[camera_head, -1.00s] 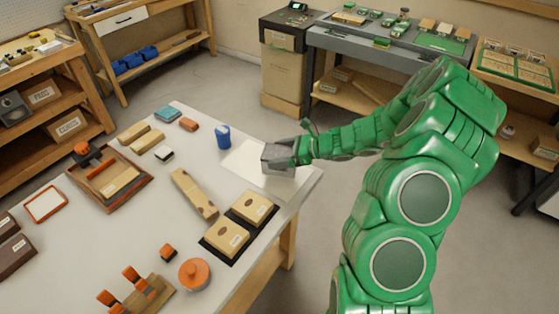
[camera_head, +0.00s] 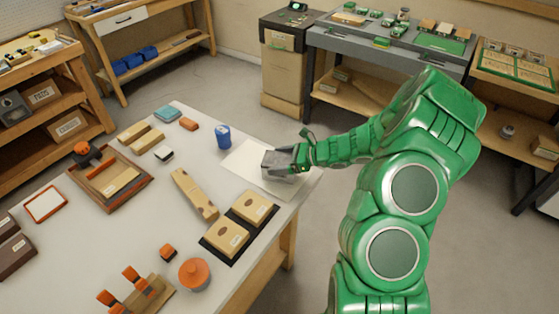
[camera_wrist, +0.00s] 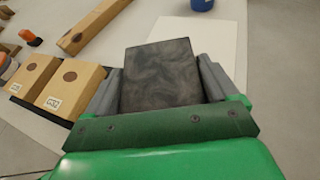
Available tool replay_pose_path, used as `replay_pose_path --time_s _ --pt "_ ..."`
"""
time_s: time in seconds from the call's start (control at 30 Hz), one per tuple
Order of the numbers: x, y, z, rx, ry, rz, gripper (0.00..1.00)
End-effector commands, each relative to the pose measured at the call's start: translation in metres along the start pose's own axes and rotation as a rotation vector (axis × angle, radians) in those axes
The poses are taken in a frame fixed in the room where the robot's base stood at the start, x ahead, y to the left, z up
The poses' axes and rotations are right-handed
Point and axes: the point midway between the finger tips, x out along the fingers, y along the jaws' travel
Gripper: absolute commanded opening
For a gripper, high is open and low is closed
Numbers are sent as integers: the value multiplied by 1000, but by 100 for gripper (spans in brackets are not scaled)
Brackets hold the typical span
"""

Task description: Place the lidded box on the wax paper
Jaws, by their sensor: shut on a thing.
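The lidded box (camera_head: 277,164) is dark grey with a marbled top. My gripper (camera_head: 289,163) is shut on it. In the wrist view the box (camera_wrist: 160,74) sits between both fingers of my gripper (camera_wrist: 162,85). The wax paper (camera_head: 243,158) is a pale sheet lying flat at the right end of the table, and it also shows in the wrist view (camera_wrist: 222,42). The box is over or on the right part of the paper. Whether its hidden underside touches the paper, I cannot tell.
A blue cup (camera_head: 223,136) stands just left of the paper's back edge. The table's right edge (camera_head: 310,185) is close to the box.

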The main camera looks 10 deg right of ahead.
Motion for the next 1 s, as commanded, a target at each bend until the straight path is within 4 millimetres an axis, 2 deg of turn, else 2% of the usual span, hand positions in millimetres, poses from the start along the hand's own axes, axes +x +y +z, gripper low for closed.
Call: replay_pose_path --time_s 0.07,0.1,0.17,0.47,0.57,1.0 --pt "1 0 -1 0 -1 0 37" --pt "1 0 -1 0 0 0 93" --pt "1 0 -1 0 0 0 100" --pt "0 0 1 0 0 0 100" --pt "-7 0 1 1 0 -1 100" --pt "-72 -1 1 0 1 -4 100"
